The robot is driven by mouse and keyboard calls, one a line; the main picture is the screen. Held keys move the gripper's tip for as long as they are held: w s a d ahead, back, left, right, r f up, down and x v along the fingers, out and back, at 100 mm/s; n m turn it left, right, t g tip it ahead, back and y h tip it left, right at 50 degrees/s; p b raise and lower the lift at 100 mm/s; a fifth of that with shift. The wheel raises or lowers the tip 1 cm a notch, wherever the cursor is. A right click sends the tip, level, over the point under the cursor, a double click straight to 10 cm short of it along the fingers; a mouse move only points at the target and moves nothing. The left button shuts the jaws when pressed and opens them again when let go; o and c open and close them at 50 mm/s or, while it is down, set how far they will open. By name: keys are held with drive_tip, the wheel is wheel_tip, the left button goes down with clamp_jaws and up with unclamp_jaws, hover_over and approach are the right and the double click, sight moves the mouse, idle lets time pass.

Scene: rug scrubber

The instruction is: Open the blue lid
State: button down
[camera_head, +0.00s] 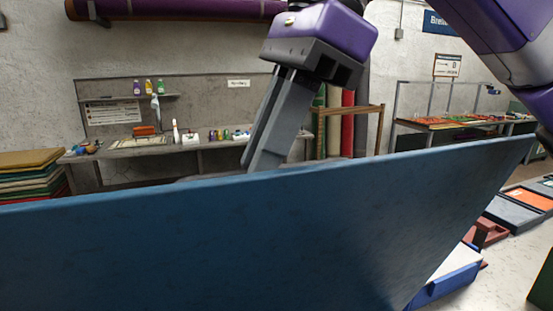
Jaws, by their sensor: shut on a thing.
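The blue lid (230,235) is a large flat panel that fills the lower half of the view. It stands tilted up, its top edge running from the left side up to the right. My gripper (268,168) reaches down from above to this top edge, near the middle. Its grey fingers are shut on the lid's edge; the fingertips are partly hidden behind the panel. What lies behind or under the lid is hidden.
A workbench (190,147) with bottles and small items stands at the back wall. Stacked rugs (30,172) lie at the left. A rack of rolled rugs (347,125) stands behind my gripper. Trays (525,200) and a blue-white box (448,275) are on the floor at right.

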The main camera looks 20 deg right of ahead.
drive_tip(key=shift+s+f+b, duration=0.2)
drive_tip(key=shift+s+b, duration=0.1)
drive_tip(key=shift+s, duration=0.65)
drive_tip(key=c, duration=1.4)
unclamp_jaws()
drive_tip(key=v, duration=0.7)
drive_tip(key=shift+s+d+r+b, duration=0.15)
drive_tip(key=shift+d+r+b, duration=0.1)
drive_tip(key=shift+r+b, duration=0.1)
